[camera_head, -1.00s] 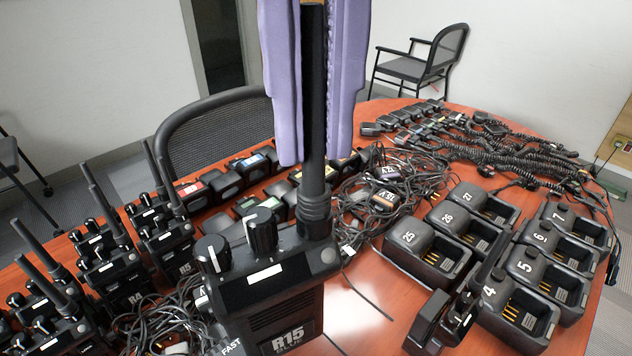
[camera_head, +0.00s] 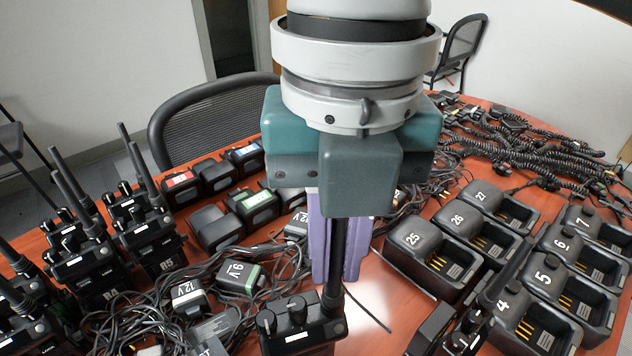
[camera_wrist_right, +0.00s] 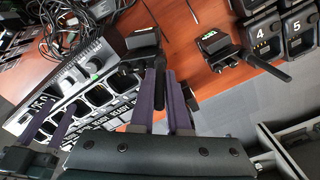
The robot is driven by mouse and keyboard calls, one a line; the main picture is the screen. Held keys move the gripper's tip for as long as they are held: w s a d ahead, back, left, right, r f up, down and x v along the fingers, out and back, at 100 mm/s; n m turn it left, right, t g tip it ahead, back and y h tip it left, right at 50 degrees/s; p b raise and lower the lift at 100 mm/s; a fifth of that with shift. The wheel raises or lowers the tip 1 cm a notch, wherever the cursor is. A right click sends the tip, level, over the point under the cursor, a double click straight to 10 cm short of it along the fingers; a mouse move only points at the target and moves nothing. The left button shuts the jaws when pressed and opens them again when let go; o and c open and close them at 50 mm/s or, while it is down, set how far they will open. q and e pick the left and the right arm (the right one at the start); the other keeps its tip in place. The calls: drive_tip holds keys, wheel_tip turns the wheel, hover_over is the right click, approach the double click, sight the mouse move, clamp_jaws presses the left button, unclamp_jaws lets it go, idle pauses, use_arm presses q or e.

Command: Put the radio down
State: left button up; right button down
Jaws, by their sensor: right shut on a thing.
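The held radio (camera_head: 300,325) is black with knobs on top, cut off at the bottom edge of the head view. Its label, R15 in the earlier view, is now out of frame. My right gripper (camera_head: 336,262) has purple fingers pointing down, shut on the radio's upright antenna. The antenna (camera_wrist_right: 160,85) also shows between the fingers in the right wrist view. Whether the radio's base touches anything is hidden. Two purple fingers at the left of the right wrist view look like my left gripper (camera_wrist_right: 50,120), apart and empty.
Numbered single chargers (camera_head: 437,252) stand on the right of the red-brown table. Upright radios (camera_head: 150,235) stand at left. Batteries, adapters (camera_head: 190,298) and tangled cables fill the middle. A grey multi-slot charger (camera_wrist_right: 85,85) shows in the right wrist view. Bare table shows near the held radio.

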sight(335, 289)
drive_tip(key=shift+f+b, duration=0.3)
drive_tip(key=shift+f, duration=2.5)
drive_tip(key=shift+f, duration=0.15)
drive_tip(key=c, duration=0.9)
unclamp_jaws()
wheel_tip(335, 289, up, 12)
drive_tip(key=shift+r+p, duration=0.15)
drive_tip(key=shift+p, duration=0.35)
drive_tip(key=s+a+f+m+t+y, duration=0.2)
drive_tip(key=s+a+f+m+y, duration=0.3)
drive_tip(key=m, duration=1)
drive_tip(key=s+d+f+m+h, duration=0.2)
drive_tip(key=s+d+f+m, duration=0.1)
drive_tip(key=d+m, duration=0.6)
drive_tip(key=s+d+f+m+t+h, duration=0.1)
drive_tip(key=s+d+f+m+h, duration=0.2)
drive_tip(key=d+m, duration=0.6)
drive_tip(key=shift+s+d+f+m+t, duration=0.3)
drive_tip(key=shift+s+d+f, duration=0.5)
drive_tip(key=shift+d, duration=0.25)
